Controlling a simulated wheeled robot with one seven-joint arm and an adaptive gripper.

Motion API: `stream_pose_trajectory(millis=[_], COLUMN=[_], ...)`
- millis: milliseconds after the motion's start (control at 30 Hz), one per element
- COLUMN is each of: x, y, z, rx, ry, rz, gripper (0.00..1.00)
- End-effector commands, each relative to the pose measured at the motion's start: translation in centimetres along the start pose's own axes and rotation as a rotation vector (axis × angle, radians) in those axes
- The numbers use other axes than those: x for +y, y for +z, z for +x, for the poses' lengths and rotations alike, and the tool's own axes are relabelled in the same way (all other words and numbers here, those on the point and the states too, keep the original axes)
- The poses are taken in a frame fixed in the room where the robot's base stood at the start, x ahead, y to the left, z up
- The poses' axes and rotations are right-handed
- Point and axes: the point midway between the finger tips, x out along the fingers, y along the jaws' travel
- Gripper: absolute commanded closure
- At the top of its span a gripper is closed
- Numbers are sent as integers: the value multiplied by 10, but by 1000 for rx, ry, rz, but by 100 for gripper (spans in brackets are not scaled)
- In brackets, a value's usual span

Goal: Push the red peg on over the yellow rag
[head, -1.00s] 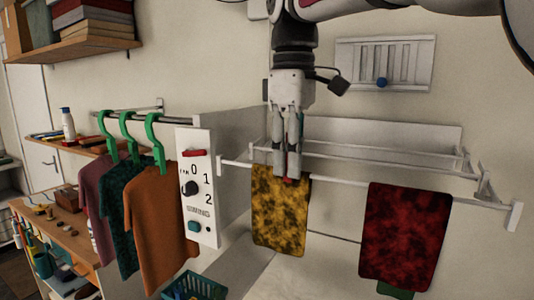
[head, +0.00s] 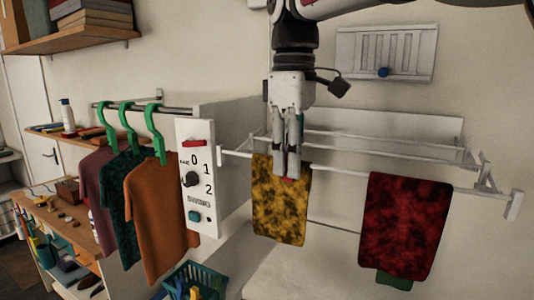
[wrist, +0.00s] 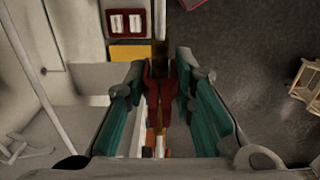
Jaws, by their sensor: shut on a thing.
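The yellow rag (head: 279,215), mottled with dark patches, hangs over the front rod of the white wall rack. My gripper (head: 288,177) points down at the rag's top edge, its fingers in front of the upper part of the rag. It is shut on the red peg (head: 289,180), of which only a small red bit shows between the fingertips in the head view. In the wrist view the peg (wrist: 161,96) shows dark red between the two teal finger pads. The fingers hide how far the peg sits over the rag and rod.
A dark red mottled rag (head: 403,228) hangs to the right on the same rod (head: 340,178). At left stand a white switch panel (head: 197,180) and shirts on green hangers (head: 155,130). A teal basket (head: 195,280) is below. The rod between the rags is clear.

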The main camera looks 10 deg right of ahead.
Motion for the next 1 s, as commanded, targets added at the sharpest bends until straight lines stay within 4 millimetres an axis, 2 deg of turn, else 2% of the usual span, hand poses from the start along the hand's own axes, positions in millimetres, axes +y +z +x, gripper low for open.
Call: stream_pose_trajectory(millis=[467,500,567,600,1000], x=[0,0,0,0,0], y=[0,0,0,0,0], z=[3,3,3,3,-2], rx=[0,0,0,0,0], ry=[0,0,0,0,1], rz=[0,0,0,0,1], gripper=[92,70,56,53,53])
